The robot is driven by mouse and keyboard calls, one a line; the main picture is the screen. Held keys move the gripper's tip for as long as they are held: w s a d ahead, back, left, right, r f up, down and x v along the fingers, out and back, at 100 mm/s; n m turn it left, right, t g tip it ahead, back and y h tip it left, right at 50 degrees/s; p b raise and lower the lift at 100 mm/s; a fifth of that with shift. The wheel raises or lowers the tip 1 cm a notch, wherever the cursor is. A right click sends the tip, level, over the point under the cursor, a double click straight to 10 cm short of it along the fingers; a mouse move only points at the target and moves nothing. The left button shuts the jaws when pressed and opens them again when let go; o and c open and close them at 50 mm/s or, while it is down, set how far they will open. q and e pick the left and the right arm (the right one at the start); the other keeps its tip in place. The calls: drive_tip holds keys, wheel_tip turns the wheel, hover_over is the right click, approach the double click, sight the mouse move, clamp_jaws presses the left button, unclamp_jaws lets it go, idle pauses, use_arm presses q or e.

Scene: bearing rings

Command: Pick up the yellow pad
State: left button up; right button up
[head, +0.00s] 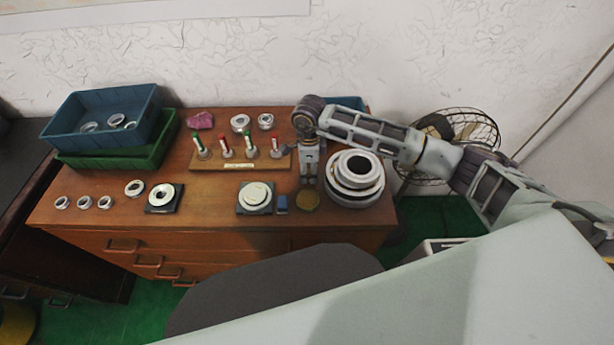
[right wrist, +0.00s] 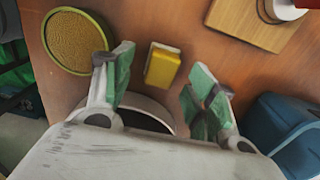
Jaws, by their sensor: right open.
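The yellow pad (right wrist: 162,66) is a small yellow block lying on the wooden top, seen in the right wrist view. In the head view I cannot make it out; my right gripper seems to hide it. My right gripper (right wrist: 160,86) is open and empty, with green-padded fingertips to either side of the pad in the picture. The pad shows just past the fingertips; I cannot tell the exact height gap. In the head view the right gripper (head: 308,182) points down between the peg board and the ring stack. My left gripper is not in view.
A round gold disc (head: 307,201) lies just in front of the gripper, a stack of rings (head: 355,183) to its right. The peg board (head: 215,162) is behind left. A blue pad (head: 282,203) lies near a ring plate (head: 255,196). A blue bin (right wrist: 285,130) stands behind.

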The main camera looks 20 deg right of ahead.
drive_tip(key=shift+f, duration=0.75)
drive_tip(key=shift+c, duration=0.5)
drive_tip(key=c, duration=0.9)
drive_tip(key=shift+c, duration=0.8)
drive_tip(key=shift+r, duration=0.4)
drive_tip(key=shift+r+b, duration=0.3)
drive_tip(key=shift+r, duration=0.05)
wheel_tip(320, 180, up, 8)
drive_tip(key=shift+f+b, duration=0.1)
drive_tip(key=shift+b, duration=0.2)
drive_tip(key=shift+r, duration=0.35)
drive_tip(key=o, duration=0.3)
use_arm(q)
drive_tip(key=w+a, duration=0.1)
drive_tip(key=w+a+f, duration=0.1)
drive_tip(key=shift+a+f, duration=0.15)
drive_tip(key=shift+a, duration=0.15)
use_arm(e)
drive_tip(key=shift+c, duration=1.1)
